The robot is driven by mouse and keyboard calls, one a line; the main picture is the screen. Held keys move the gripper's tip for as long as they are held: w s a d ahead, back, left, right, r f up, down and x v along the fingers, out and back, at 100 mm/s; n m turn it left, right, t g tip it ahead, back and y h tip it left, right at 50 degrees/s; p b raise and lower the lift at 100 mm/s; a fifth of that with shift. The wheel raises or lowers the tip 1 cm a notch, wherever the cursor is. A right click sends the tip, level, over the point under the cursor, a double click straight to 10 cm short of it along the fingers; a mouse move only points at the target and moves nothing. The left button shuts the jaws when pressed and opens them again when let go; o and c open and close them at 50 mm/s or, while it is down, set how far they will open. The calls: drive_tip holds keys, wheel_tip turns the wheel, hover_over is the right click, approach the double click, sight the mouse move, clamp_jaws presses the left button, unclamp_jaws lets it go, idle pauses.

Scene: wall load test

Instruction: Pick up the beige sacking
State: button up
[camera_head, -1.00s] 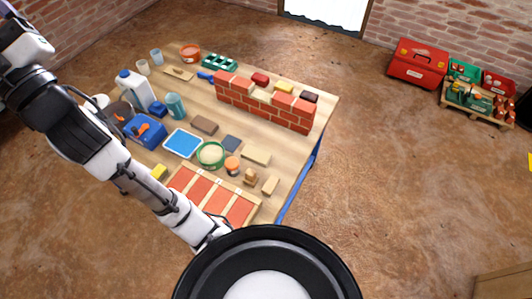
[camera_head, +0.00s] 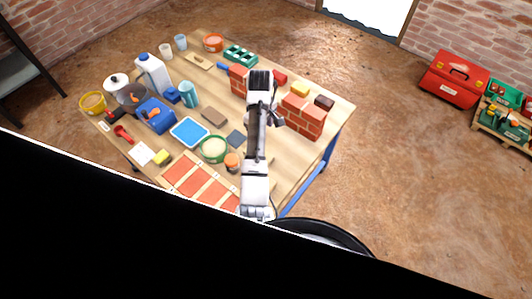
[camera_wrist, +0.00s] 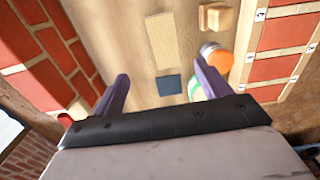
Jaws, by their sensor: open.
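The beige sacking (camera_wrist: 166,40) is a flat, textured beige rectangle on the wooden table, at the upper middle of the wrist view. In the head view my arm mostly hides its area. My gripper (camera_wrist: 161,72) is open, with its two dark fingers apart and nothing between them that it holds. In the wrist view the sacking lies beyond the fingertips, roughly between their lines. My arm reaches over the table, in front of the brick wall (camera_head: 304,116).
A dark square (camera_wrist: 169,85) lies near the sacking. A wooden block (camera_wrist: 215,18), an orange-lidded tub (camera_wrist: 216,57) and a green bowl (camera_head: 214,149) are close by. A compartment tray of red bricks (camera_head: 199,181) stands at the table's front. The wall flanks the other side.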

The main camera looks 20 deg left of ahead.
wheel_tip(320, 180, down, 8)
drive_tip(key=b, duration=0.7)
drive_tip(key=shift+a+f, duration=0.1)
drive_tip(key=shift+f, duration=0.1)
drive_tip(key=f, duration=0.3)
drive_tip(key=f+p, duration=0.1)
drive_tip(key=shift+s+a+f, duration=0.15)
drive_tip(key=shift+s+a, duration=0.2)
drive_tip(key=shift+s, duration=0.05)
drive_tip(key=shift+f, duration=0.5)
drive_tip(key=c, duration=1.1)
drive_tip(key=shift+o, duration=0.2)
drive_tip(key=shift+r, duration=0.15)
wheel_tip(320, 180, up, 20)
drive_tip(key=p, duration=0.6)
drive_tip(key=shift+p, duration=0.35)
